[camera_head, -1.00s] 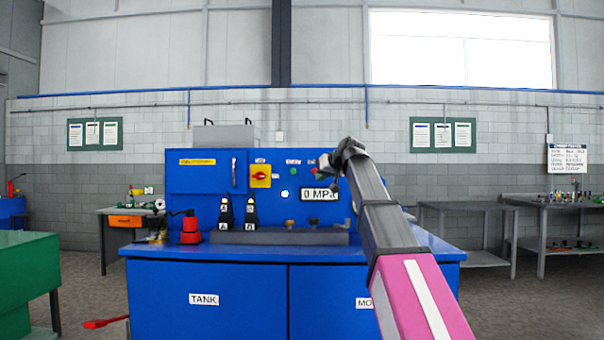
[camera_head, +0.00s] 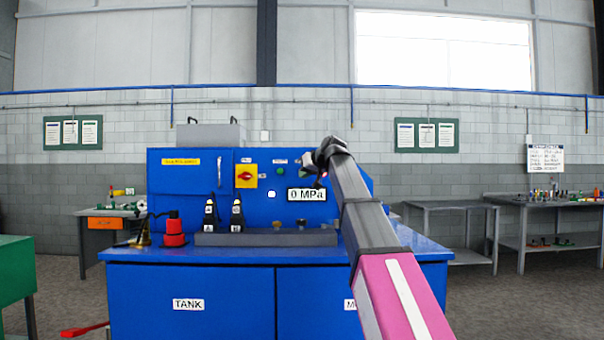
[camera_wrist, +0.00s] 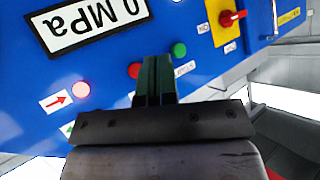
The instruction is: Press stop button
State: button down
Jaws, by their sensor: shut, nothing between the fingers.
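The blue machine (camera_head: 205,290) stands ahead with its upright control panel. In the wrist view, which is upside down, a red button (camera_wrist: 134,70) sits beside a green button (camera_wrist: 179,49); part of the labels is hidden. A second, pinkish-red round button or lamp (camera_wrist: 80,89) sits beside a red arrow label. My gripper (camera_wrist: 155,60) is shut and empty. Its fingertips appear between the red and green buttons in the picture; I cannot tell whether they touch the panel. In the head view my gripper (camera_head: 309,166) is at the panel's upper right and hides part of the button row.
A display reading 0 MPa (camera_head: 307,194) and a red rotary switch on a yellow plate (camera_head: 246,176) are nearby. A red device (camera_head: 174,233) and black levers (camera_head: 237,213) stand at the machine's left. A grey table (camera_head: 450,208) stands to the right.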

jog(key=w, duration=0.6)
jog(key=shift+w, duration=0.15)
jog(key=shift+w, duration=0.15)
dwell(1.8)
jog(key=shift+w, duration=0.3)
jog(key=shift+w, duration=0.5)
dwell(0.8)
jog(key=shift+s, duration=0.95)
jog(key=shift+s, duration=0.1)
jog(key=s, duration=0.4)
jog(key=shift+s, duration=0.4)
